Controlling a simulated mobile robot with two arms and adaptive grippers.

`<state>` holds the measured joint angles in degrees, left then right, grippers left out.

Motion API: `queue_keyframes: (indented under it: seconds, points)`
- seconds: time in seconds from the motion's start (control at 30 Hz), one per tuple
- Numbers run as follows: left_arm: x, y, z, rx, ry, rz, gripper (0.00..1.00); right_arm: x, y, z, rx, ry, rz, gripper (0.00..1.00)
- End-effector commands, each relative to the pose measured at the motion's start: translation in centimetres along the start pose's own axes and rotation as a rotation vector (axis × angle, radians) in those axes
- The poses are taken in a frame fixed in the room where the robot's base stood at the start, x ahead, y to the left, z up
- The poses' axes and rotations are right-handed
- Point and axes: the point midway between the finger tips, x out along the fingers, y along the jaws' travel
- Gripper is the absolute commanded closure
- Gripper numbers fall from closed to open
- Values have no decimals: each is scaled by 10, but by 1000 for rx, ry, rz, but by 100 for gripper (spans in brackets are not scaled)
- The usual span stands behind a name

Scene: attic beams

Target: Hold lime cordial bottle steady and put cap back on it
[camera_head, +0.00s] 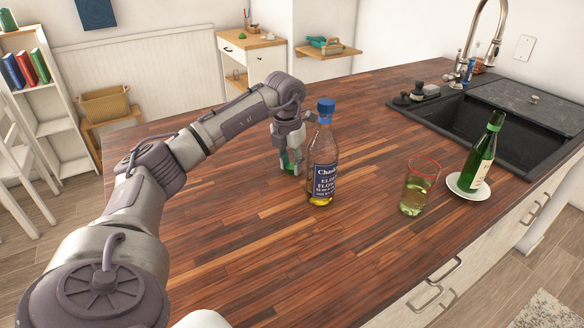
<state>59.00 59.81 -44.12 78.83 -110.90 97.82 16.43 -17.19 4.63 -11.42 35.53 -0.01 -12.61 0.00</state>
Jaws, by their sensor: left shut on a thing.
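My left gripper (289,140) points down over the counter, behind and left of a clear bottle with a blue cap. It is shut on a green thing (291,162), mostly hidden by the fingers; I cannot tell whether this is the lime cordial bottle. The clear bottle (322,160) stands upright, its blue cap (326,106) on its neck, with a blue elderflower label and a little yellow liquid. A green glass bottle (482,155) with a pale label and green top stands on a white saucer at the right. No loose cap shows. My right gripper is out of view.
A red-rimmed glass (419,185) with yellow-green liquid stands between the clear bottle and the saucer (457,187). The sink (450,128) and tap are at the back right. The wooden counter (260,235) is clear in front.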

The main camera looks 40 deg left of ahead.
Motion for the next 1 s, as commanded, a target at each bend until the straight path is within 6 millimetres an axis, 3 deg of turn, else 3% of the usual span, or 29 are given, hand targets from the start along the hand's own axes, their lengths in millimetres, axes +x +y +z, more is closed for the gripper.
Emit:
queue_keyframes:
  seconds: [0.27,0.53,0.8,1.0]
  points:
    - [-6,0,1,0,-2,-1,79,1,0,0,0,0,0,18]
    - [-42,0,7,0,-6,-1,79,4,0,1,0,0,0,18]
    - [-73,-26,69,-1,-4,-5,79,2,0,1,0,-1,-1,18]
    - [-89,-39,101,-1,-2,-1,79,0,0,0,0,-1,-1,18]
